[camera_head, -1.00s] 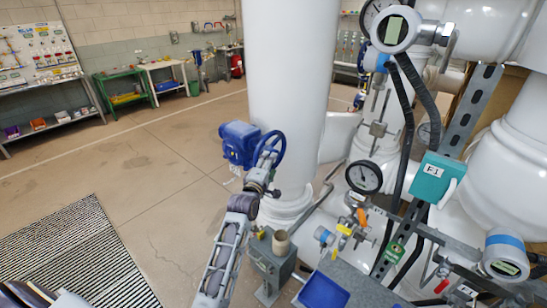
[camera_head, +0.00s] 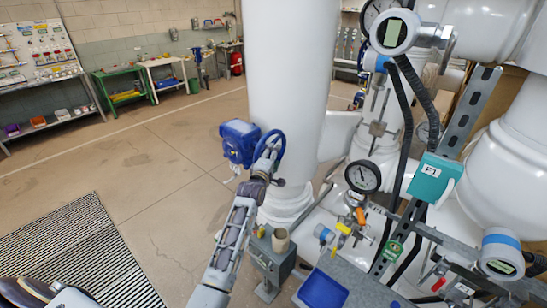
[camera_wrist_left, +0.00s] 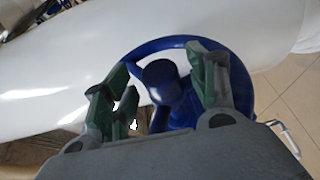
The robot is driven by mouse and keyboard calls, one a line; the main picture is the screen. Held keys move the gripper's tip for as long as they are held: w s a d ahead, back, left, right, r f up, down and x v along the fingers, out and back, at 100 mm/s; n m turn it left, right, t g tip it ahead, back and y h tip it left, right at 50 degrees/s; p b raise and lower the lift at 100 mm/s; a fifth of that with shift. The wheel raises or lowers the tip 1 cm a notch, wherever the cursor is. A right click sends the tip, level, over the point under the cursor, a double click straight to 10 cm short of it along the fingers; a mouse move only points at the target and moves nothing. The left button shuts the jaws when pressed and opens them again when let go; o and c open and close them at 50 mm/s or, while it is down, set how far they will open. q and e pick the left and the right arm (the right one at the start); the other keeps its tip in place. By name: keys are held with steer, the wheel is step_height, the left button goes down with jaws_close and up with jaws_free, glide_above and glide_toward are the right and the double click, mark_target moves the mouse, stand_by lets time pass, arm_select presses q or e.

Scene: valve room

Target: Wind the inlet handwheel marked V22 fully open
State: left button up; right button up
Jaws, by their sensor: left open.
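The blue handwheel (camera_head: 283,147) sits on a blue valve body (camera_head: 238,143) beside a thick white column. I cannot read a V22 mark on it. My left gripper (camera_head: 267,161) is at the near face of the wheel and hides part of it. In the left wrist view the wheel rim (camera_wrist_left: 180,42) curves behind the fingers, with its dark blue hub (camera_wrist_left: 161,80) between them. There the left gripper (camera_wrist_left: 160,82) is open, with green-lined fingers on both sides of the hub. Whether the fingers touch the wheel is unclear. My right gripper is out of view.
The white column (camera_head: 290,70) stands right behind the wheel. A grey stand (camera_head: 271,262) with a beige cup (camera_head: 280,240) and a blue tray (camera_head: 323,290) are below. Gauges, hoses and a teal box (camera_head: 432,178) crowd the right.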

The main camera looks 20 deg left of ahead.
arm_select(q)
jaws_close()
stand_by(0.3)
steer(key=shift+f, duration=0.1)
